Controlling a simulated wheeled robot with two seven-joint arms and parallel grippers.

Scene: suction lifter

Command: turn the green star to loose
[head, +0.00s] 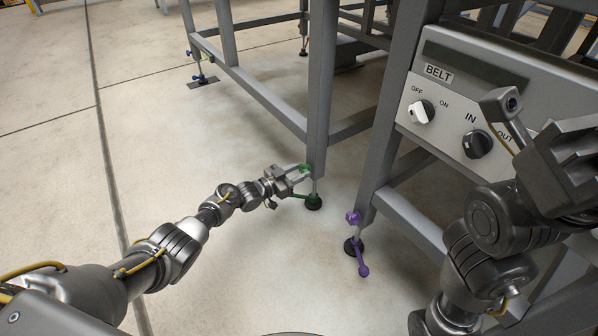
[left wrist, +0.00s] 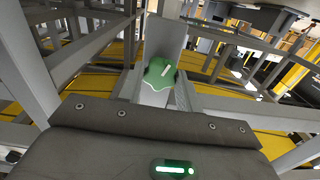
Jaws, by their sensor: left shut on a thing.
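The green star (head: 305,168) is a small knob low on the grey frame leg, above a green lever (head: 300,196) and a dark round foot (head: 313,204). My left gripper (head: 301,173) reaches in from the left and is shut on the star. In the left wrist view, the star (left wrist: 160,73) faces the camera with a pale line across its face. My right arm is folded at the right of the head view. Its jaws cannot be made out.
A purple knob (head: 353,217) and purple lever (head: 362,258) sit on the nearer leg to the right. A control panel (head: 480,80) with BELT and IN knobs stands above. A blue-marked foot (head: 200,79) is farther back. The floor (head: 150,150) at left is clear.

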